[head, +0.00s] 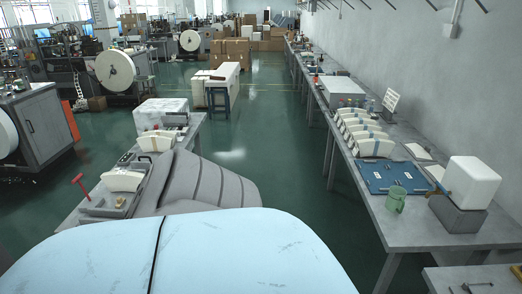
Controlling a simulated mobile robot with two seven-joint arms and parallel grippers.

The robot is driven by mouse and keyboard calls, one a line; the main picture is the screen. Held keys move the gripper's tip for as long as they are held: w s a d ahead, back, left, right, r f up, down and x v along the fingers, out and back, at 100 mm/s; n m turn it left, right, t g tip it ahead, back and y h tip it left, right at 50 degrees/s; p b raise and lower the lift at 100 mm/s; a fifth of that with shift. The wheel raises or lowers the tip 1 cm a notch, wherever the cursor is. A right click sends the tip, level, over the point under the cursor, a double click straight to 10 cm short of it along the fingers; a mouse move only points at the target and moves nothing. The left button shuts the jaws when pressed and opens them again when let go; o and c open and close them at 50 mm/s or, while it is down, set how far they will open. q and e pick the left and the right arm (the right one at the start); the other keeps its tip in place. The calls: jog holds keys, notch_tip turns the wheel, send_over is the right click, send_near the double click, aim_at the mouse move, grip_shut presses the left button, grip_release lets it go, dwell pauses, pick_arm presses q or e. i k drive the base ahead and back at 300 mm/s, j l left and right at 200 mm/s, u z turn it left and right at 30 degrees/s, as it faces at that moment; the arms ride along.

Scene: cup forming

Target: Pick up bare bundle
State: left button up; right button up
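A cream, fan-shaped bundle (122,180) lies on the left table, close to a grey fixture, and I see no blue band on it. A second cream bundle (156,142) lies farther back on the same table. On the right table a row of several cream bundles (362,133) has blue bands around the middle. Small pale pieces (418,152) lie to the right of that row; whether they are bundles I cannot tell. Neither of my grippers shows in the head view. Large grey and pale blue shapes in the foreground hide part of the left table.
The left table (196,130) also carries a white-topped box (161,114) and a red-handled tool (82,184). The right table (410,231) carries a blue mat (392,176), a green mug (396,199) and a white block on a grey base (470,182). Green floor (270,150) between them is clear.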

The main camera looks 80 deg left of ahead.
aim_at(120, 181)
jog(key=k+u, duration=0.1)
jog(key=u, duration=3.55)
jog(key=i+l+u, duration=0.1)
jog(key=u, duration=0.25)
jog(key=i+l+u, duration=0.15)
jog(key=u, duration=0.25)
jog(key=l+u, duration=0.2)
jog(key=u, duration=0.15)
jog(key=i+l+u, duration=0.15)
jog(key=l, duration=0.2)
jog(key=i+l+u, duration=0.15)
jog(key=l, duration=0.2)
jog(key=l+u, duration=0.15)
jog(key=l, duration=0.2)
jog(key=i+l, duration=0.1)
jog(key=l, duration=0.45)
jog(key=i+l+u, duration=0.1)
jog(key=l, duration=0.45)
